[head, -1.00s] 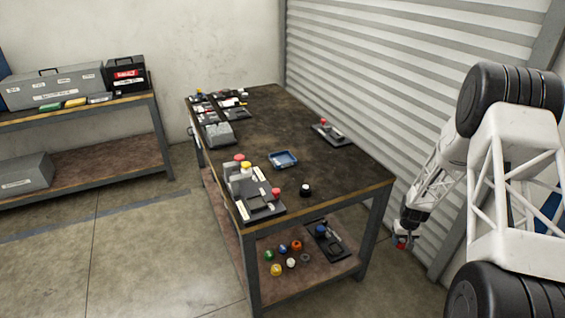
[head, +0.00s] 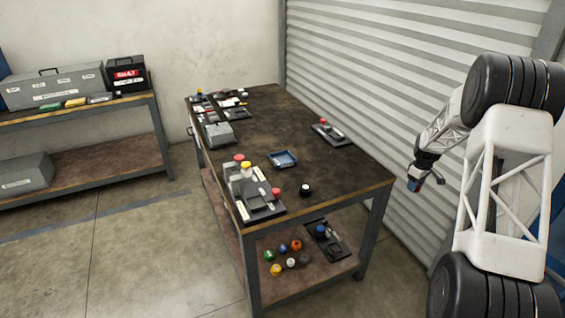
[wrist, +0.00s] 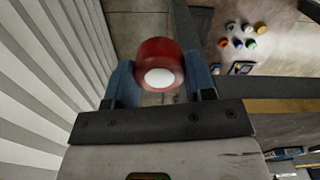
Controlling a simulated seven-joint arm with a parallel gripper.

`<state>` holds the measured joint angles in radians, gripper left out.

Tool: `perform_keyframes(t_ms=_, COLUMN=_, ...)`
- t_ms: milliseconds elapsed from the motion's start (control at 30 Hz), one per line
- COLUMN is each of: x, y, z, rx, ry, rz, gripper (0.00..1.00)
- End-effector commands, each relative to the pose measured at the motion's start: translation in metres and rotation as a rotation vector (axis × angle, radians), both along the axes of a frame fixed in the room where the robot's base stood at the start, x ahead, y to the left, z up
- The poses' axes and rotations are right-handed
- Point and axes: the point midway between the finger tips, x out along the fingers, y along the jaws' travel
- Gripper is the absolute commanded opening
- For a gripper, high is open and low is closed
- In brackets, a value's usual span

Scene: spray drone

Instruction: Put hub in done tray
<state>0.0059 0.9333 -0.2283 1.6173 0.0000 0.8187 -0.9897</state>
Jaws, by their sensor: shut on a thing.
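My gripper (head: 415,184) is to the right of the table and apart from it, in front of the ribbed shutter. In the wrist view my gripper (wrist: 160,78) has its two blue fingers shut on a red round piece with a white end face, which I take as the hub (wrist: 158,50). In the head view the hub is too small to make out clearly. A small blue tray (head: 272,161) lies on the table top and looks empty. I see no label naming it the done tray.
The dark table (head: 300,140) carries a black fixture with coloured knobs (head: 262,205), a dark-and-white knob (head: 306,190) and a small black stand (head: 329,134). Several coloured knobs (head: 283,247) lie on its lower shelf. The table top around the tray is mostly clear.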

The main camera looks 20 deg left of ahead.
Motion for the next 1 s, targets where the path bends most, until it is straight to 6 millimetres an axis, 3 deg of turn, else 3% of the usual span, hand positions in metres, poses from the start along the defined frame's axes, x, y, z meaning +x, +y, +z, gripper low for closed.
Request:
perform_keyframes(t_ms=267, x=0.036, y=0.031, z=0.056, rx=0.000, ry=-0.002, rz=0.250, gripper=0.19)
perform_keyframes(t_ms=500, x=0.048, y=0.086, z=0.090, rx=0.000, ry=0.000, rz=0.448, gripper=0.19)
perform_keyframes(t_ms=733, x=0.036, y=0.162, z=0.104, rx=0.000, ry=0.000, rz=0.602, gripper=0.19)
perform_keyframes(t_ms=1000, x=0.000, y=0.254, z=0.102, rx=0.000, ry=0.000, rz=0.740, gripper=0.19)
